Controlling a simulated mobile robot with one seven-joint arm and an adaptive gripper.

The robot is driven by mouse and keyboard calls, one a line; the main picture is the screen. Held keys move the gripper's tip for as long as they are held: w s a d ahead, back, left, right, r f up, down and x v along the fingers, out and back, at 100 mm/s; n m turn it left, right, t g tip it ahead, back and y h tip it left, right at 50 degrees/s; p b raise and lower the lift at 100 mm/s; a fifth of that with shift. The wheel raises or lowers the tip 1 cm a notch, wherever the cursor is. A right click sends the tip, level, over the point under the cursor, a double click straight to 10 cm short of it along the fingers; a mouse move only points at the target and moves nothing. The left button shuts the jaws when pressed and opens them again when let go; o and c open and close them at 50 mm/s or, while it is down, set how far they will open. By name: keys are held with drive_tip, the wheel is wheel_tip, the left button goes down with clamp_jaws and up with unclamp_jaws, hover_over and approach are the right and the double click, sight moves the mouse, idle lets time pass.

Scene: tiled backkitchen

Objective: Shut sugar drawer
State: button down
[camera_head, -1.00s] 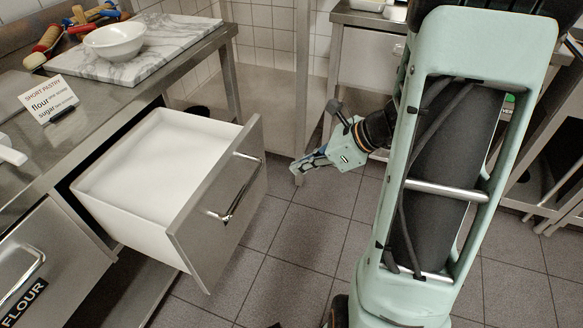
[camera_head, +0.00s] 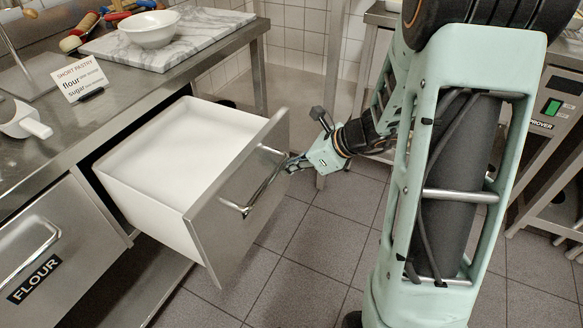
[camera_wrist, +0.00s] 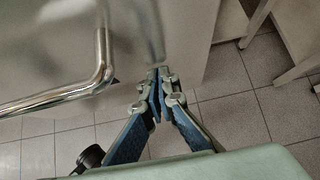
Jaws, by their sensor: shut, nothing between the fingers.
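The open drawer (camera_head: 160,195) is a white box with a steel front, pulled well out from under the steel counter. It holds white contents or a pale floor; I cannot tell which. No sugar label shows on it. Its bar handle (camera_head: 250,190) also shows at the left in the wrist view (camera_wrist: 102,50). My gripper (camera_head: 291,166) is shut and empty at the right part of the drawer front, beside the handle. In the wrist view my fingertips (camera_wrist: 160,78) point at the steel front (camera_wrist: 125,40) near its edge. I cannot tell whether they touch it.
The FLOUR drawer (camera_head: 50,255) is shut at the left. On the counter (camera_head: 150,95) are a marble board (camera_head: 195,42), a white bowl (camera_head: 152,29), a recipe card (camera_head: 80,78) and a white scoop (camera_head: 25,120). The tiled floor (camera_head: 290,255) before the drawer is clear.

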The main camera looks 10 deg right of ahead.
sight(196, 133)
drive_tip(key=shift+w+a, duration=0.1)
drive_tip(key=w+a+p, duration=0.2)
drive_tip(key=w+a, duration=0.4)
drive_tip(key=a, duration=0.1)
drive_tip(key=w+a+p, duration=0.2)
drive_tip(key=w+a, duration=0.3)
drive_tip(key=a, duration=0.3)
drive_tip(key=w+a+p, duration=0.3)
drive_tip(key=w+a, duration=0.3)
drive_tip(key=a, duration=0.1)
drive_tip(key=shift+w+a, duration=0.3)
drive_tip(key=shift+a, duration=0.1)
drive_tip(key=shift+w+a+r, duration=0.15)
drive_tip(key=shift+w+a, duration=0.05)
drive_tip(key=shift+r, duration=0.1)
